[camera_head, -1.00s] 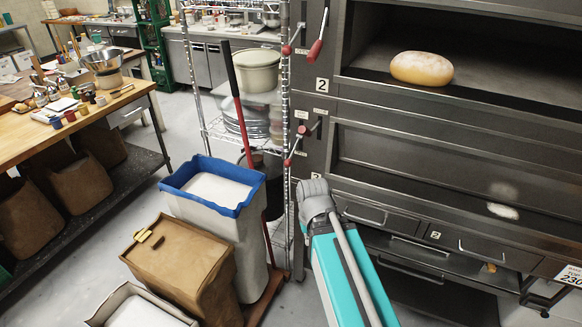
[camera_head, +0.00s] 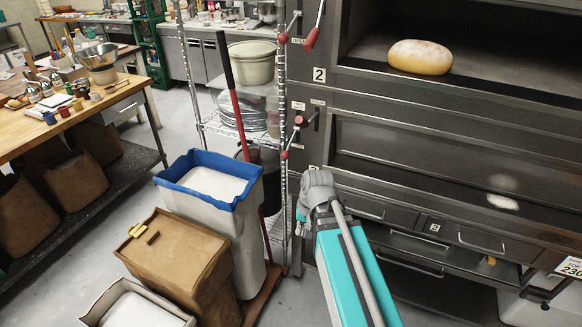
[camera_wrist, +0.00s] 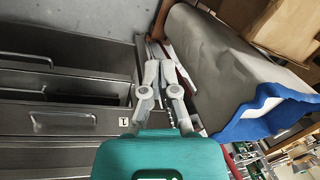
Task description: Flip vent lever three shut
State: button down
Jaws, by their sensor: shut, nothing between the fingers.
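Red-tipped levers sit on the oven's left front post in the head view. A lower lever has a red knob (camera_head: 300,120) beside small labels. No number three can be read, so I cannot tell which lever is vent lever three. My gripper (camera_wrist: 161,72) is shut and empty in the wrist view, pointing down beside the oven drawers. It is hidden in the head view, where my arm reaches low in front of the oven.
A flour bin with a blue rim (camera_head: 158,180), a brown bin (camera_head: 172,255) and a wire rack (camera_head: 215,125) crowd the left of the oven. A red-handled pole (camera_head: 236,110) leans there. A loaf (camera_head: 420,57) lies in the upper deck.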

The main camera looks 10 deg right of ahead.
aim_at(290, 144)
jog(key=w+f+m+t+y+b, duration=0.25)
jog(key=w+m+y+b, duration=0.2)
jog(key=w, duration=0.25)
jog(key=w+d+r+m+t+y+b, duration=0.3)
jog(key=w+d+m+t+y+b, duration=0.4)
jog(key=w+d+m+b, duration=0.4)
jog(key=w+m+y+b, duration=0.1)
jog(key=w+m, duration=0.1)
jog(key=m, duration=0.2)
jog(key=shift+d+r+t+b, duration=0.3)
jog(key=shift+d+t, duration=0.05)
jog(key=shift+d, duration=0.05)
jog(key=shift+a, duration=0.1)
jog(key=w+a+r+p, duration=0.4)
jog(key=w+a, duration=0.1)
jog(key=a, duration=0.4)
jog(key=shift+w+r, duration=0.15)
jog(key=shift+w, duration=0.05)
jog(key=shift+a, duration=0.1)
